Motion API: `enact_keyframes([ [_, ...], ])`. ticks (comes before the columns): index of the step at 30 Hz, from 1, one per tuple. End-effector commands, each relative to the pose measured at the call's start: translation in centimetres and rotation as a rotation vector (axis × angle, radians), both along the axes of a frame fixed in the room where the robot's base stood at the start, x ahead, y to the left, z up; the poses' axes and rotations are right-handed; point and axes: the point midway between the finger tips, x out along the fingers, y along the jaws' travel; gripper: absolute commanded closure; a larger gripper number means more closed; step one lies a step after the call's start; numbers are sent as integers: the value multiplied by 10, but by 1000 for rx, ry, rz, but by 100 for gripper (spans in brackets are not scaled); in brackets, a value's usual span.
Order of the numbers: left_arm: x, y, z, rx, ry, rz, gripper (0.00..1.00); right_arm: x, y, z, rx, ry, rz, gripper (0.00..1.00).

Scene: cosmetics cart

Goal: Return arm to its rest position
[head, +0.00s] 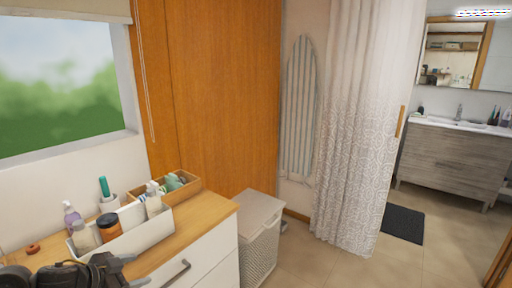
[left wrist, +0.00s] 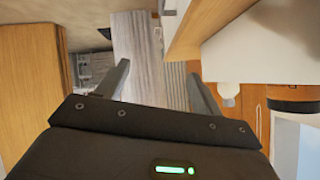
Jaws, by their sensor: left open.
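My left gripper (head: 132,270) is at the bottom left of the head view, in front of the white cosmetics tray near the front edge of the wooden cabinet top. Its dark arm comes in from the bottom left corner. In the left wrist view the two fingers of the left gripper (left wrist: 162,80) stand wide apart with nothing between them. My right arm and gripper are not in view.
The white tray (head: 150,234) holds several bottles, including an orange-brown jar (head: 108,228). A wooden box (head: 186,188) stands behind it. A white laundry hamper (head: 260,235) stands right of the cabinet (head: 205,265). Floor (head: 320,268) is clear further right.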

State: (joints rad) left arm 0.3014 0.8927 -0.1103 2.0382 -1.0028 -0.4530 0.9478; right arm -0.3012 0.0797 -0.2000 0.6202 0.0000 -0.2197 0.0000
Motion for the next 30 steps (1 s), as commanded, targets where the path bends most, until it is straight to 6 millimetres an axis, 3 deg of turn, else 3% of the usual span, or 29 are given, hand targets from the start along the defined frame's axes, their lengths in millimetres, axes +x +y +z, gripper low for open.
enact_keyframes([
  [1, -10, -22, -24, -10, -11, 15, 33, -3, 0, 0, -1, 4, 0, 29],
  [4, -38, -56, -64, -4, -28, 111, 33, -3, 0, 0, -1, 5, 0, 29],
  [6, -69, -71, -91, 2, 8, 215, 33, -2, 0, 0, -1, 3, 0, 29],
  [10, -133, -81, -130, 26, 158, 383, 33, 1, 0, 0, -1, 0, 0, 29],
  [15, -202, -86, -159, 42, 363, 504, 33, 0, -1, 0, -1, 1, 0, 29],
  [24, -299, -102, -181, 32, 668, 597, 33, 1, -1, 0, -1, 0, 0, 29],
  [26, -310, -104, -187, 29, 712, 603, 33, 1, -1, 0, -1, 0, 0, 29],
  [30, -297, -105, -226, 40, 719, 597, 33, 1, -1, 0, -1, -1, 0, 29],
])
